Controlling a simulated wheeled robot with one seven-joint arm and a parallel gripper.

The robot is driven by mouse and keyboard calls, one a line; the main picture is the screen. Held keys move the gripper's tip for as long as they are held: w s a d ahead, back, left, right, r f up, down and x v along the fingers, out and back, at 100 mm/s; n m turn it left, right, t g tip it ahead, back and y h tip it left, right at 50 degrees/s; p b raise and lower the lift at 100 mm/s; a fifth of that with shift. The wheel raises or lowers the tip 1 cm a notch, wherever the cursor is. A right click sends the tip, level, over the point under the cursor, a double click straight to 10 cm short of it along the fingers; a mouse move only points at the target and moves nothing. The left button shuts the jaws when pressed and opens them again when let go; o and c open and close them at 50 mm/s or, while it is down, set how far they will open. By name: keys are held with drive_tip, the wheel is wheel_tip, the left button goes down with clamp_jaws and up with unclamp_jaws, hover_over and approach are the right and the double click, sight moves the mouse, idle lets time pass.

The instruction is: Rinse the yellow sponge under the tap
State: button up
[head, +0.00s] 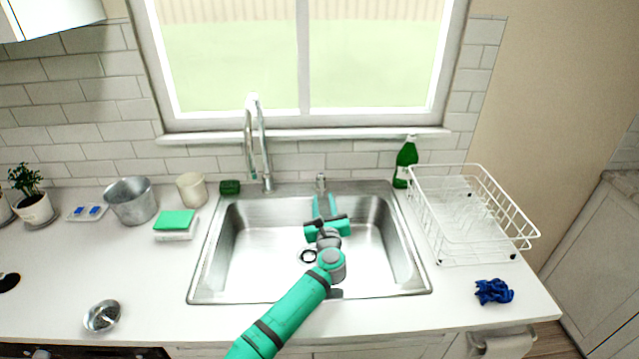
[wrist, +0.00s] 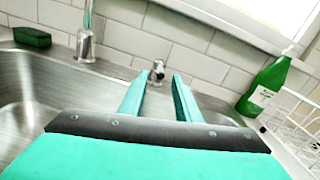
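My gripper (head: 324,202) is over the back part of the steel sink (head: 240,255), pointing at the wall. In the wrist view its two fingers (wrist: 159,78) are apart with nothing between them. Just beyond the fingertips is a small chrome fixture (head: 320,183), which also shows in the wrist view (wrist: 158,68). The tall chrome tap (head: 264,150) stands to its left, and its lower part shows in the wrist view (wrist: 86,42). No water is seen. I see no yellow sponge. A dark green sponge-like block (head: 230,187) lies left of the tap.
Left of the sink are a green-topped pad (head: 174,220), a metal pot (head: 131,201), a cream cup (head: 191,190) and a metal bowl (head: 102,316). Right are a green bottle (head: 405,165), a wire dish rack (head: 460,252) and a crumpled blue cloth (head: 494,291).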

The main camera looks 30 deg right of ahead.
sight(320, 180)
drive_tip(key=x, duration=0.9)
drive_tip(key=shift+w+d, duration=0.15)
drive_tip(key=shift+w, duration=0.1)
clamp_jaws()
